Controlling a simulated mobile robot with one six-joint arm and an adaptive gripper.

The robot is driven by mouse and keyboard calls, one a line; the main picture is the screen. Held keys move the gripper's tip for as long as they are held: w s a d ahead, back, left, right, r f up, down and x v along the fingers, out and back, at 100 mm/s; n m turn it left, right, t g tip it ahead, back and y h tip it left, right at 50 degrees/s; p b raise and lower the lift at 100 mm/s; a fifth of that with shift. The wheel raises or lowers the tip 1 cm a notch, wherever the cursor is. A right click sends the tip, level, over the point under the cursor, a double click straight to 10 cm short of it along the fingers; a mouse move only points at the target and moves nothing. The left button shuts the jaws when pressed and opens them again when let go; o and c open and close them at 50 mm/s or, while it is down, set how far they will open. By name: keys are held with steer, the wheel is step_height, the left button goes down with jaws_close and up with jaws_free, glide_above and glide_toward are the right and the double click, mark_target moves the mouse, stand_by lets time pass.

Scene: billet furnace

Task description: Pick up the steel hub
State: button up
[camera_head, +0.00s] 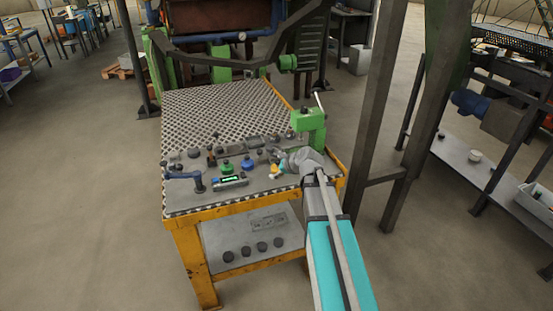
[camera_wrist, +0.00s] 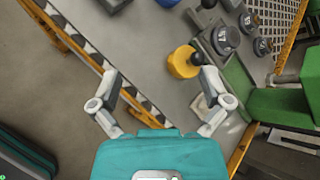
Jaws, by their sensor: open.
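My gripper (camera_wrist: 158,82) is open and empty in the wrist view, with its two fingers spread wide above the table. In the head view my gripper (camera_head: 281,160) is over the right front part of the table, small and partly hidden by my arm. A yellow round piece with a dark knob (camera_wrist: 182,66) lies just beyond the right fingertip. Round grey metal pieces with marked tops (camera_wrist: 225,39) lie farther up and to the right. I cannot tell for sure which piece is the steel hub.
The yellow-framed table (camera_head: 190,101) has a perforated top. A green block (camera_head: 309,120) stands at its right edge; a green machine part (camera_wrist: 285,104) is right of my gripper. A green-knobbed piece (camera_head: 227,168) and a blue one (camera_head: 247,163) stand among several parts.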

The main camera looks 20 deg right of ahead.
mark_target(279, 150)
steer(key=w+d+m+t+h+b, duration=0.1)
steer(key=w+d+m+t+b, duration=0.2)
steer(key=d+m, duration=0.5)
steer(key=shift+w+d+m+t, duration=0.3)
steer(key=shift+w+d+m, duration=0.1)
steer(key=shift+w+m, duration=0.35)
steer(key=shift+f, duration=0.1)
steer(key=shift+b+x, duration=1.8)
steer(key=shift+x, duration=2.55)
steer(key=shift+d, duration=0.1)
steer(key=shift+b+x, duration=1.05)
steer(key=shift+x, duration=1.55)
steer(key=shift+d+f, duration=0.1)
steer(key=shift+d, duration=0.05)
steer(key=shift+c, duration=0.2)
